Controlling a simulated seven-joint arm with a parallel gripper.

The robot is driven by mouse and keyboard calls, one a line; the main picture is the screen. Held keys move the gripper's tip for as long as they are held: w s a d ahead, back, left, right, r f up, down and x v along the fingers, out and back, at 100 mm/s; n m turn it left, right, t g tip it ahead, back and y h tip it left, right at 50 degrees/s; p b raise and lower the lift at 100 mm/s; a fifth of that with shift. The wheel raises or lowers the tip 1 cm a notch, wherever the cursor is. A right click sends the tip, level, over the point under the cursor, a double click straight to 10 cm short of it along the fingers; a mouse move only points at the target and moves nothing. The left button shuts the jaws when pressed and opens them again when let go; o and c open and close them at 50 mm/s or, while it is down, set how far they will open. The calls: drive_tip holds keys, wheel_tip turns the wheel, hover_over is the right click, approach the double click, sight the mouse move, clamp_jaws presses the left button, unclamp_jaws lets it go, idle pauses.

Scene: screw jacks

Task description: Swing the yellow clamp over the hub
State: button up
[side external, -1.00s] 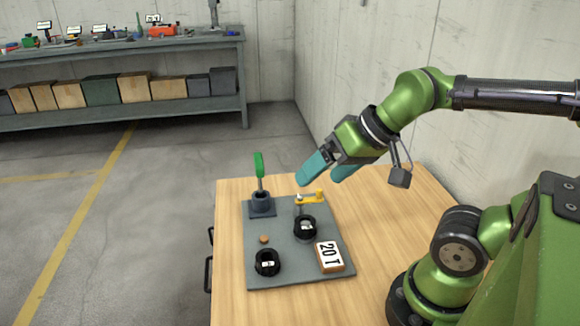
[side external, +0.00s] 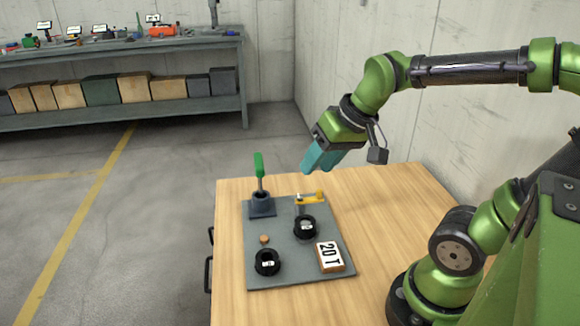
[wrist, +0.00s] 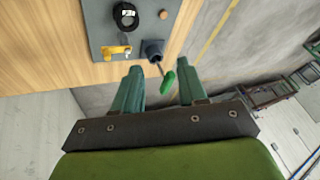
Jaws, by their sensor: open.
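The yellow clamp (side external: 309,198) sits on a short post at the far edge of the grey plate (side external: 282,262), its arm pointing to the right in the side view. It also shows in the wrist view (wrist: 116,52). The nearer black round part (side external: 305,227), likely the hub, stands just in front of the post; the clamp is beside it, not above it. My gripper (side external: 313,166) is above and behind the clamp, touching nothing.
A green-handled lever (side external: 259,168) rises from a dark socket (side external: 262,205) left of the clamp. A second black ring (side external: 267,262), a small orange disc (side external: 264,239) and a "20 T" block (side external: 329,257) are on the plate. The wooden table (side external: 390,230) is bare to the right.

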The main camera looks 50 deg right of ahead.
sight(320, 190)
drive_tip(key=w+d+n+g+h, duration=0.1)
drive_tip(key=w+d+n+g, duration=0.5)
drive_tip(key=d+n, duration=0.55)
drive_tip(key=shift+m, duration=0.45)
wheel_tip(320, 190, down, 16)
drive_tip(key=shift+w+r, duration=0.1)
drive_tip(key=shift+r, duration=0.1)
clamp_jaws()
